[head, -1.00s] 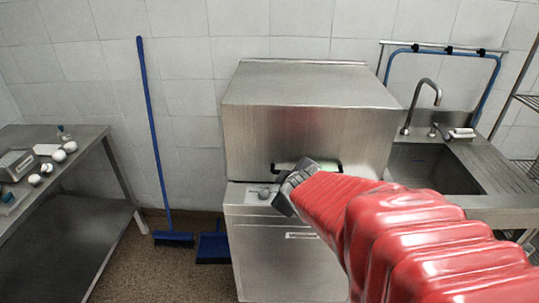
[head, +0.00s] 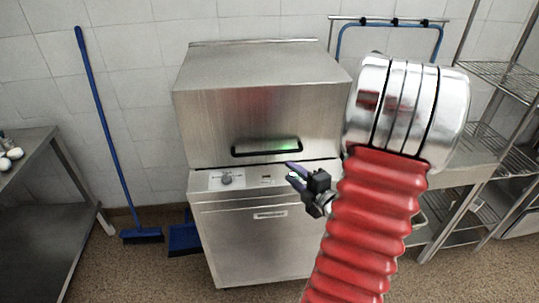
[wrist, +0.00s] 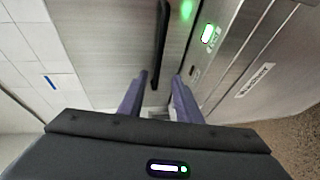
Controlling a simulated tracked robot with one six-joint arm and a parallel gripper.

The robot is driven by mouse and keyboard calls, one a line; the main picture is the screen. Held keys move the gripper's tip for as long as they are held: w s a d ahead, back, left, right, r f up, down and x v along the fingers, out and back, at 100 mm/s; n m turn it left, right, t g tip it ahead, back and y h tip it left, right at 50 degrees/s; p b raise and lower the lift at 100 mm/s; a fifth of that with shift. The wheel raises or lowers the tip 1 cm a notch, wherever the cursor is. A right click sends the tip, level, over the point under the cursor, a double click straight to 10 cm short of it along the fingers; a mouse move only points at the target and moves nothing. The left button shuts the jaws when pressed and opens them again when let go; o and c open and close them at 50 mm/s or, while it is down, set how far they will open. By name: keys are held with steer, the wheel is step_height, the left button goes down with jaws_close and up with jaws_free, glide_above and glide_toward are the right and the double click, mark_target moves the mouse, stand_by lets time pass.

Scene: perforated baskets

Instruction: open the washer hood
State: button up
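The washer hood (head: 252,110) is a boxy steel cover, down on the washer's base (head: 255,245) in the head view. Its dark bar handle (head: 267,146) runs along the hood's lower front, with a green glow at it. My gripper (head: 291,172) is just right of and below the handle in the picture, apart from it. In the wrist view, my gripper's two purple fingers (wrist: 160,76) are spread with nothing between them. The handle (wrist: 161,45) shows beyond the fingertips, roughly in line with the gap.
A control panel with a knob (head: 227,179) sits below the hood. A steel table (head: 35,190) stands left. A blue broom (head: 108,150) leans on the wall beside a blue dustpan (head: 184,238). A wire rack (head: 490,140) stands right. Floor before the washer looks clear.

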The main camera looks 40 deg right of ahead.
mark_target(269, 154)
stand_by(0.4)
steer(key=x, duration=1.3)
steer(key=shift+w, duration=0.3)
steer(key=shift+r, duration=0.1)
steer(key=shift+c, duration=0.2)
jaws_close()
